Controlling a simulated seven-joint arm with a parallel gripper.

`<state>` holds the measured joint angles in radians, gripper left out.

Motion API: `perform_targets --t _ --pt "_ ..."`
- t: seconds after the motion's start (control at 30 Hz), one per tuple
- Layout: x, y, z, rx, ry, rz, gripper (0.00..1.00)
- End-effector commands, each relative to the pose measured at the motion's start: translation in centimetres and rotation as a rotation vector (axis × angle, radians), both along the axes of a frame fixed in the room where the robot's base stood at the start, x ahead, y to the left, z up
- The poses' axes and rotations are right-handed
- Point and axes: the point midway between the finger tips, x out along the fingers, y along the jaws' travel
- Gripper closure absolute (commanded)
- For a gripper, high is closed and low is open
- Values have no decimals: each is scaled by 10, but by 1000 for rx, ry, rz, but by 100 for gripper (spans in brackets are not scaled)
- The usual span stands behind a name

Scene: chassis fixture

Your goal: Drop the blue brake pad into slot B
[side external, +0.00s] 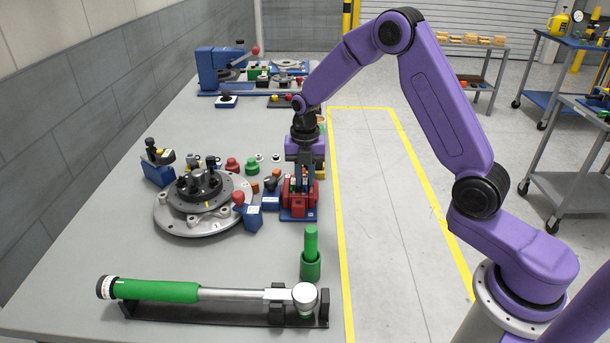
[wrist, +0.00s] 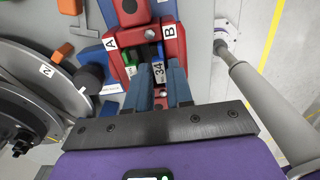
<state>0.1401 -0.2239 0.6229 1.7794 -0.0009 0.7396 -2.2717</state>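The red fixture (wrist: 115,62) carries white labels A (wrist: 110,44) and B (wrist: 169,32). It also shows in the side external view (side external: 298,208), on the bench below my gripper (side external: 304,187). In the wrist view my gripper (wrist: 160,66) points down at the fixture, its two blue-grey fingers a short gap apart. A small blue piece (wrist: 160,49), perhaps the blue brake pad, shows just beyond the fingertips, near label B. A white tag marked 34 (wrist: 158,73) shows between the fingers. I cannot tell whether the fingers grip anything. A green piece (wrist: 130,71) shows below label A.
A round grey turntable fixture (side external: 168,216) stands left of the red fixture. A green peg in a holder (side external: 310,266) and a green-handled tool on a black stand (side external: 150,291) are nearer the camera. Several small coloured parts stand close by. Grey bench is bare (side external: 105,235) on the left.

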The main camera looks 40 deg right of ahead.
Motion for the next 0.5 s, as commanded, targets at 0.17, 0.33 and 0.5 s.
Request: perform_targets --t 0.17,0.33,0.5 --pt "0 0 1 0 0 0 79" --pt "1 0 7 0 -3 0 79" --pt "0 0 16 0 -3 0 79"
